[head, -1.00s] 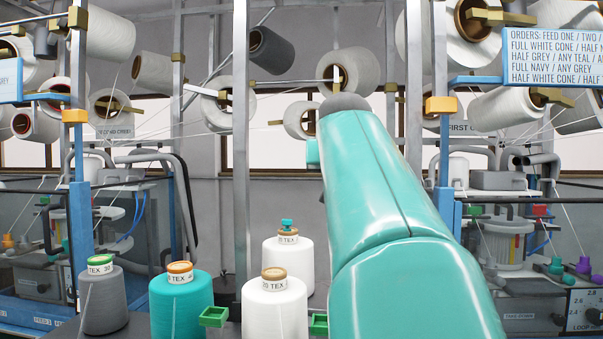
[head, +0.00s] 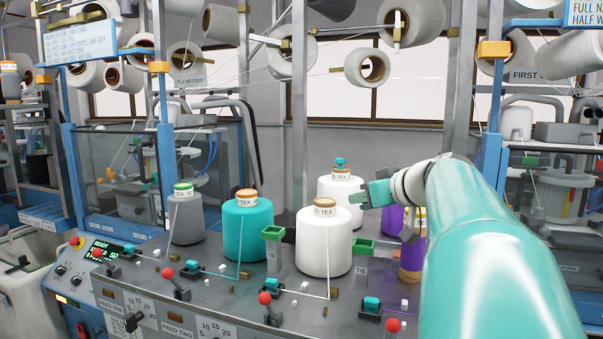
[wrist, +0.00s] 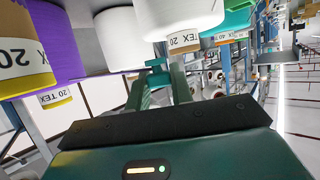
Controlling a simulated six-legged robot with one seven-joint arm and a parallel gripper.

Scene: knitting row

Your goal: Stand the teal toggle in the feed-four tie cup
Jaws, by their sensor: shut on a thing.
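My gripper (head: 362,195) is seen in the head view beside the rear white cone (head: 342,198), at the end of my arm. In the wrist view its green fingers (wrist: 158,80) close on a small teal toggle (wrist: 157,64). Another small teal piece (head: 340,162) sits on top of the rear white cone. I cannot read which cup is feed four.
A grey cone (head: 186,218), a teal cone (head: 247,235), a front white cone (head: 324,242) and a purple cone (head: 411,240) crowd the deck. Red-knobbed levers (head: 265,298) and yarn lines run along the front. Posts and hanging cones fill the background.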

